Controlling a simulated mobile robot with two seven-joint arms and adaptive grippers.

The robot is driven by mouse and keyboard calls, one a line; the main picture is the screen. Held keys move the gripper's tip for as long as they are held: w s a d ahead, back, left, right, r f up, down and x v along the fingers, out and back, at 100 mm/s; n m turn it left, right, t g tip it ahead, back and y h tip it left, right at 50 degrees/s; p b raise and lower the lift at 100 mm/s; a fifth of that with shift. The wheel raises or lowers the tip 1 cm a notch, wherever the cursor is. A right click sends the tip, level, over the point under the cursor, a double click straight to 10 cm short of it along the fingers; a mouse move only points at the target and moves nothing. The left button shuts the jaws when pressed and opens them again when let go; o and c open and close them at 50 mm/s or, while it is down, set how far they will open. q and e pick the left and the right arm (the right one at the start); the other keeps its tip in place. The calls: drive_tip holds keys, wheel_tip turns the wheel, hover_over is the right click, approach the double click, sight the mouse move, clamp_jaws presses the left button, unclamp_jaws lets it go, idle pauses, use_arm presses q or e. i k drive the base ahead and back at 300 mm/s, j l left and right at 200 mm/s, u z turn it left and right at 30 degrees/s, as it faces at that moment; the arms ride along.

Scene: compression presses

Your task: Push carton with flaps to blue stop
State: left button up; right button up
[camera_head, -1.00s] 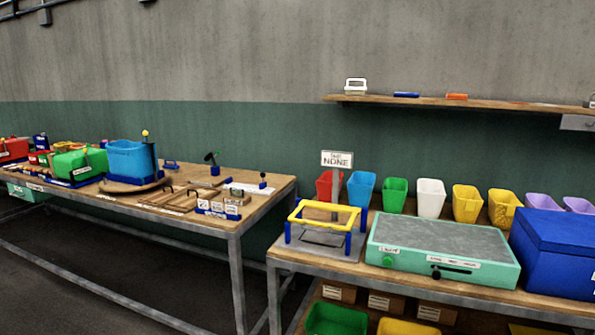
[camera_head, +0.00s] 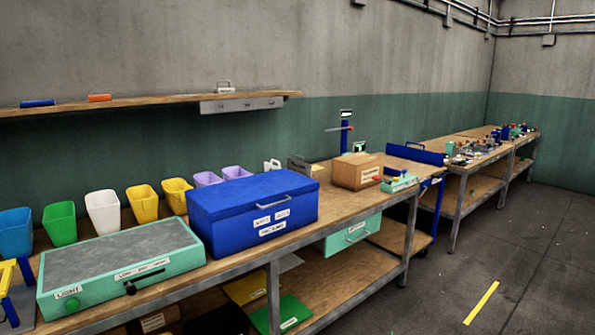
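A brown cardboard carton (camera_head: 357,171) with a white label on its front stands on the wooden bench, to the right of the large blue box. Its flaps are too small to make out. A long blue bar (camera_head: 416,153), which may be the blue stop, stands to the right of the carton at the bench's far end. A gap shows between the carton and the bar. Neither of my grippers is in view.
A blue lidded box (camera_head: 252,212) and a green light box (camera_head: 122,268) stand on the bench left of the carton. A small green device (camera_head: 399,184) sits at the front edge, right of the carton. The floor (camera_head: 450,265) at right is open, with a yellow strip.

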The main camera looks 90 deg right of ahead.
sight(352, 177)
drive_tip(key=z, duration=3.2)
drive_tip(key=i+l+u, duration=0.15)
drive_tip(key=i+u, duration=0.3)
drive_tip(key=i+l+u, duration=0.25)
drive_tip(key=i+u, duration=0.25)
drive_tip(key=i+l+u, duration=0.25)
drive_tip(key=l+u, duration=0.2)
